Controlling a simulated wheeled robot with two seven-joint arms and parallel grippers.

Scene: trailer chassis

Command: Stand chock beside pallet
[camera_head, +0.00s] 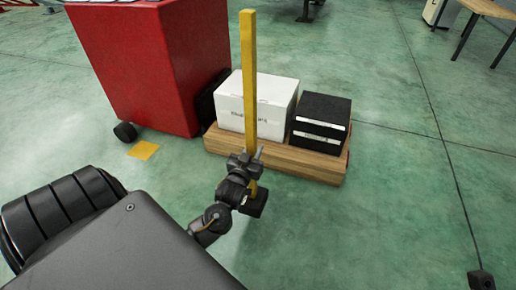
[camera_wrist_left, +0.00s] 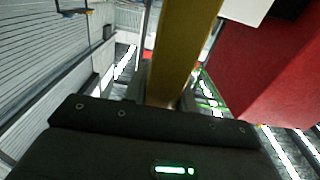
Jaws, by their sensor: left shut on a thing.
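The chock shows as a long yellow bar (camera_head: 249,75) with a black block (camera_head: 254,203) at its lower end. My left gripper (camera_head: 247,166) is shut on the yellow bar, low down near the black block, and the bar stands nearly upright. The bar also fills the middle of the left wrist view (camera_wrist_left: 182,45). The wooden pallet (camera_head: 285,159) lies on the floor behind the bar, which hides part of it. I cannot tell whether the black block touches the floor. My right gripper is out of view.
A white box (camera_head: 262,100) and a black box (camera_head: 321,117) sit on the pallet. A red wheeled cabinet (camera_head: 140,65) stands left of it. A yellow square (camera_head: 143,149) is on the floor. A small black object (camera_head: 481,279) is at lower right. The green floor right of the pallet is clear.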

